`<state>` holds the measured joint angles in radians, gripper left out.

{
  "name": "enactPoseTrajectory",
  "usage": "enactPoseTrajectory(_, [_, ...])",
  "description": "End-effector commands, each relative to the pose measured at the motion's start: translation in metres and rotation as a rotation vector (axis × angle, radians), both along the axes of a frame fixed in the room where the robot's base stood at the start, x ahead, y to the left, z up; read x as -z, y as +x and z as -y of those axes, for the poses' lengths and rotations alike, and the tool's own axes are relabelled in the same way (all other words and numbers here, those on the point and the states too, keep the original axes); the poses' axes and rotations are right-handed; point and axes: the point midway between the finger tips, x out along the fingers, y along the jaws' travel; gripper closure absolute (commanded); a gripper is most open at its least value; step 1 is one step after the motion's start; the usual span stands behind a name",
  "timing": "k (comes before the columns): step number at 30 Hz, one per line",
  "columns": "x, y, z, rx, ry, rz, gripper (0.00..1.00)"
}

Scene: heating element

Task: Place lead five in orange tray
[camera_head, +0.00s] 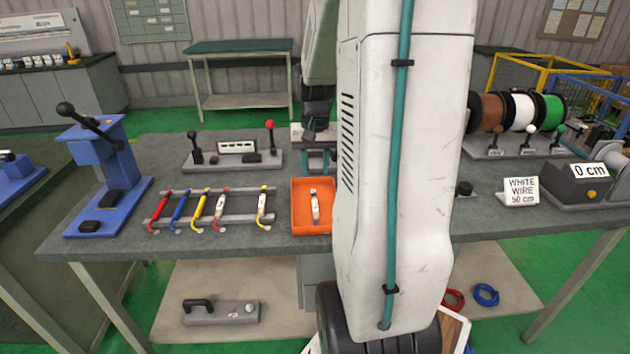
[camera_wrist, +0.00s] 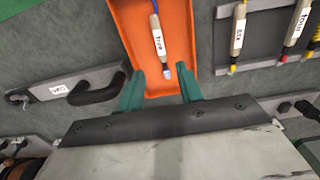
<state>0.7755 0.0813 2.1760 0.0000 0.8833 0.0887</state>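The orange tray (camera_head: 298,222) sits on the bench. It also fills the top middle of the wrist view (camera_wrist: 122,22). One labelled lead (camera_head: 315,207) lies in it, and in the wrist view this lead (camera_wrist: 156,28) has a pale tip between my fingertips in the picture. The label is too blurred to read surely. My gripper (camera_wrist: 161,74) has its two green fingers apart, holding nothing, above the tray's edge. In the head view my gripper (camera_head: 318,160) is behind the tray. The rack holds several leads, the nearest to the tray being a yellow-ended white one (camera_head: 262,206).
The lead rack (camera_head: 238,219) is left of the tray, with a blue press (camera_head: 100,165) beyond. A lever fixture (camera_head: 236,160) stands behind the rack. A black-handled tool (camera_wrist: 98,89) is beside the tray in the wrist view. Wire spools (camera_head: 520,110) stand at right.

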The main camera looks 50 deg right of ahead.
Motion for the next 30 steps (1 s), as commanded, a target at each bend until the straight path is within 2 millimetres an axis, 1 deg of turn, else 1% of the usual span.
enactPoseTrajectory(2, [-0.007, 0.0, -0.001, -0.001, -0.001, 0.001, 0.64])
enactPoseTrajectory(4, [-0.013, 0.001, -0.007, -0.015, -0.003, 0.003, 0.64])
enactPoseTrajectory(5, [-0.017, 0.002, -0.013, -0.028, -0.004, 0.005, 0.64])
enactPoseTrajectory(7, [-0.029, 0.005, -0.036, -0.077, -0.009, 0.011, 0.64])
enactPoseTrajectory(8, [-0.036, 0.006, -0.049, -0.106, -0.013, 0.015, 0.64])
enactPoseTrajectory(9, [-0.045, 0.006, -0.07, -0.151, -0.017, 0.02, 0.64])
enactPoseTrajectory(11, [-0.06, 0.002, -0.105, -0.23, -0.024, 0.028, 0.64])
enactPoseTrajectory(12, [-0.07, -0.002, -0.13, -0.287, -0.029, 0.037, 0.64])
enactPoseTrajectory(14, [-0.081, -0.013, -0.164, -0.373, -0.034, 0.046, 0.64])
enactPoseTrajectory(15, [-0.087, -0.022, -0.186, -0.43, -0.038, 0.053, 0.64])
enactPoseTrajectory(17, [-0.095, -0.038, -0.216, -0.513, -0.042, 0.063, 0.64])
enactPoseTrajectory(18, [-0.098, -0.05, -0.233, -0.567, -0.045, 0.069, 0.64])
enactPoseTrajectory(21, [-0.102, -0.078, -0.267, -0.687, -0.05, 0.085, 0.64])
enactPoseTrajectory(24, [-0.102, -0.102, -0.288, -0.777, -0.051, 0.097, 0.64])
enactPoseTrajectory(25, [-0.102, -0.108, -0.292, -0.798, -0.052, 0.099, 0.64])
enactPoseTrajectory(27, [-0.101, -0.118, -0.299, -0.833, -0.053, 0.103, 0.64])
enactPoseTrajectory(30, [-0.1, -0.125, -0.303, -0.859, -0.052, 0.105, 0.64])
